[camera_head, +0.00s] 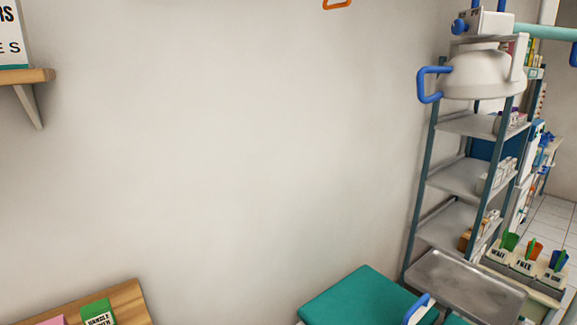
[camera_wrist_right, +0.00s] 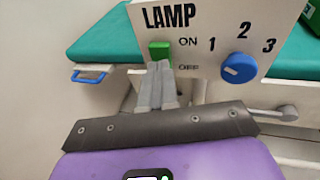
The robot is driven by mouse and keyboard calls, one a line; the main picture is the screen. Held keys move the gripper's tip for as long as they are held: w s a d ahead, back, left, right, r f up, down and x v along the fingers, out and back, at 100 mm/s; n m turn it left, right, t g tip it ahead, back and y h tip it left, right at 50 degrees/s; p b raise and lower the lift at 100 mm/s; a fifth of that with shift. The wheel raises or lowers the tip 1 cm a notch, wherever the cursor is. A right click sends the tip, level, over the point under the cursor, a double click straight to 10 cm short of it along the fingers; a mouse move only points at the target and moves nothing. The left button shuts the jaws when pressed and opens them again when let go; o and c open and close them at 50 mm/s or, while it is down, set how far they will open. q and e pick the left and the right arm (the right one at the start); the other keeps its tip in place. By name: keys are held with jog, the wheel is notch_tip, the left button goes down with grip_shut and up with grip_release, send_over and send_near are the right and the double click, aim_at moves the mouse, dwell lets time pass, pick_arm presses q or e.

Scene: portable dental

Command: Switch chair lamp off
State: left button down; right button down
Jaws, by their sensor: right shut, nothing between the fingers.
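The white lamp panel (camera_wrist_right: 205,25) fills the top of the right wrist view, marked LAMP, ON and OFF. Its green switch (camera_wrist_right: 159,48) sits left of the ON label. My right gripper (camera_wrist_right: 160,66) is shut and empty, its fingertips at the lower end of the switch, beside the OFF label. I cannot tell whether they touch it, and they hide what lies below its green part. A blue dial (camera_wrist_right: 238,68) sits to the right under 1, 2, 3. In the head view the white lamp head (camera_head: 482,75) hangs at upper right. My left gripper is in neither view.
A blue handle (camera_head: 422,86) juts left from the lamp head. A metal shelf rack (camera_head: 462,176) stands behind it. Below are a metal tray (camera_head: 460,285) and a teal chair cushion (camera_head: 355,290). A wooden wall shelf (camera_head: 30,76) is at left. The middle shows bare wall.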

jog(key=shift+w+d, duration=0.1)
jog(key=shift+w, duration=0.05)
dwell(0.6)
jog(key=p+v, duration=0.2)
jog(key=v, duration=0.7)
dwell(0.5)
